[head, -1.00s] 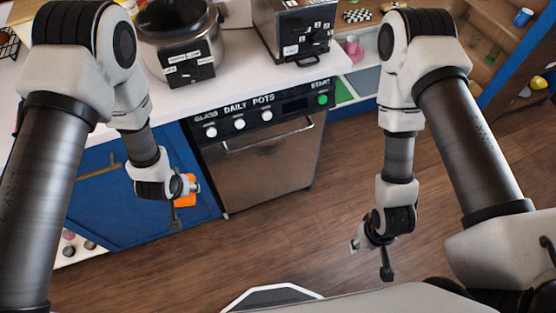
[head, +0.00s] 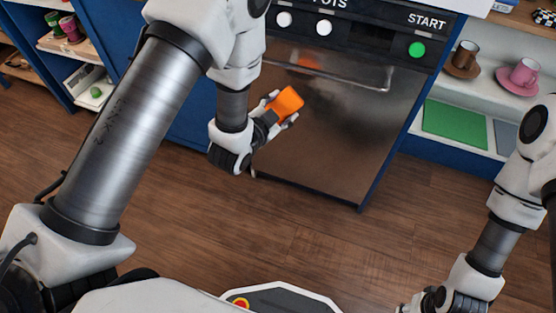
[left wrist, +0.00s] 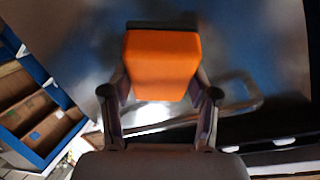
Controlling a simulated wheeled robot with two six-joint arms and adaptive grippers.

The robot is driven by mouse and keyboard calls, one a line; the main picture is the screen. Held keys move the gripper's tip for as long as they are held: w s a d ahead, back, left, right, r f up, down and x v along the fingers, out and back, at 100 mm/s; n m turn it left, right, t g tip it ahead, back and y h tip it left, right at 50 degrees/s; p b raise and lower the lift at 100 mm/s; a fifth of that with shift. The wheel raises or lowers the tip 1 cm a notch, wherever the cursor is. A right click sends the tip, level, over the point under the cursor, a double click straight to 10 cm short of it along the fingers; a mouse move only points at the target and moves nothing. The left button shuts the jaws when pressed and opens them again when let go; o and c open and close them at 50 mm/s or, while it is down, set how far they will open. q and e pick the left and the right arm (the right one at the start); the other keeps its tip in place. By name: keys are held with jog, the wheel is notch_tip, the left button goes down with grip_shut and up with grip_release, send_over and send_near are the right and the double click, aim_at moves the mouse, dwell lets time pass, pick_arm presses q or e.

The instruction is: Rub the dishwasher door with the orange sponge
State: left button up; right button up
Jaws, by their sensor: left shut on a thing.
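The orange sponge (head: 288,102) is held between the fingers of my left gripper (head: 282,108), in front of the steel dishwasher door (head: 350,125). In the left wrist view the sponge (left wrist: 162,62) sits between both fingertips, its far end pointing at the door. I cannot tell whether the sponge touches the door. The door is closed and upright, with a bar handle across its top. My right gripper (head: 428,302) is at the bottom right edge, partly cut off, away from the door; its fingers are too unclear to read.
The control panel with white knobs and a green START button (head: 417,50) is above the door. Open shelves with cups (head: 465,55) and a green board (head: 462,130) stand to the right. Blue cabinets are on the left. Wooden floor (head: 330,235) lies clear in front.

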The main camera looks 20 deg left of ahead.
aim_at(286, 116)
pick_arm(q)
notch_tip(286, 116, down, 7)
jog(key=s+m+t+h+b, duration=0.2)
jog(key=m+t+h+b, duration=0.3)
jog(key=b, duration=1.5)
jog(key=shift+w+r+n+t+y+p, duration=0.15)
jog(key=shift+w+n+y+p, duration=0.3)
jog(key=shift+w, duration=1.05)
jog(key=shift+w+r+n+t+y+p, duration=0.15)
jog(key=shift+w+n+y+p, duration=0.35)
jog(key=shift+w, duration=0.95)
pick_arm(e)
notch_tip(286, 116, down, 22)
pick_arm(q)
jog(key=shift+w+f+h, duration=0.1)
jog(key=shift+w+h, duration=0.15)
jog(key=shift+w, duration=0.65)
jog(key=shift+d, duration=0.15)
pick_arm(e)
jog(key=shift+r, duration=0.1)
